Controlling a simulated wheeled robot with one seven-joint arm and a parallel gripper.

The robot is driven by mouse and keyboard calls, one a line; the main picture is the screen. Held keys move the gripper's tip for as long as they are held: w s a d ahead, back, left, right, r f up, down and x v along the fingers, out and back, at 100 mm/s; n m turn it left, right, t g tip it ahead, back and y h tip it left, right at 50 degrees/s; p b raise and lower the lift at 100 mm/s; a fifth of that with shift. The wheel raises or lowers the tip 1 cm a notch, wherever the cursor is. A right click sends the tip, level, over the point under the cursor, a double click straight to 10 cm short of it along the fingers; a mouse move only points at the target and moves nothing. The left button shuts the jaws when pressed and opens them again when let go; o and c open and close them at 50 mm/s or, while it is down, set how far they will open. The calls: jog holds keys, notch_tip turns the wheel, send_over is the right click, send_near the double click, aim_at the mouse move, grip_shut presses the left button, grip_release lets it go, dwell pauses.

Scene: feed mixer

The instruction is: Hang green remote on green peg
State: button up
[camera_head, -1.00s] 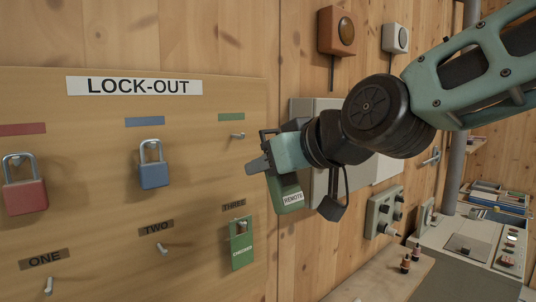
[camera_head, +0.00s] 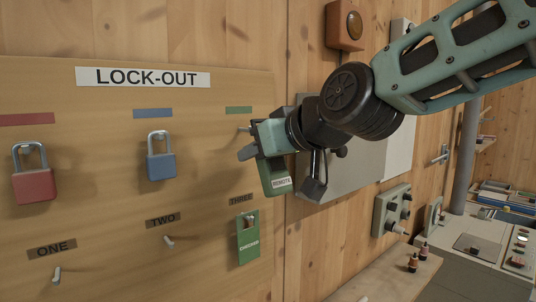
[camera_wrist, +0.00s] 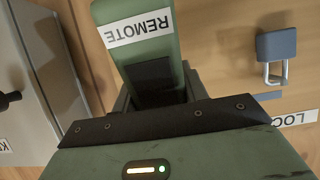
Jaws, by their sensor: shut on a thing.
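My gripper (camera_head: 250,148) is shut on the green remote (camera_head: 272,178), which hangs down from the jaws with its white REMOTE label toward the camera. In the wrist view the remote (camera_wrist: 138,45) sticks out between the jaws, its label upside down. The peg (camera_head: 243,129) under the green strip (camera_head: 238,110) shows just left of and above my gripper, partly near the jaw. The remote is close in front of the board's right edge. I cannot tell whether it touches the peg.
The LOCK-OUT board (camera_head: 90,200) holds a red padlock (camera_head: 33,185) and a blue padlock (camera_head: 161,165). A green CHECKED tag (camera_head: 249,245) hangs on the peg marked THREE, below the remote. Pegs ONE (camera_head: 57,274) and TWO (camera_head: 169,241) are bare. A grey wall box (camera_head: 345,175) is behind my wrist.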

jog(key=x, duration=0.1)
jog(key=b+x, duration=0.1)
jog(key=x, duration=0.1)
jog(key=b+x, duration=0.1)
jog(key=shift+w+a+r, duration=0.2)
jog(key=shift+w+r, duration=0.05)
jog(key=shift+r, duration=0.05)
jog(key=shift+f, duration=0.15)
dwell(0.7)
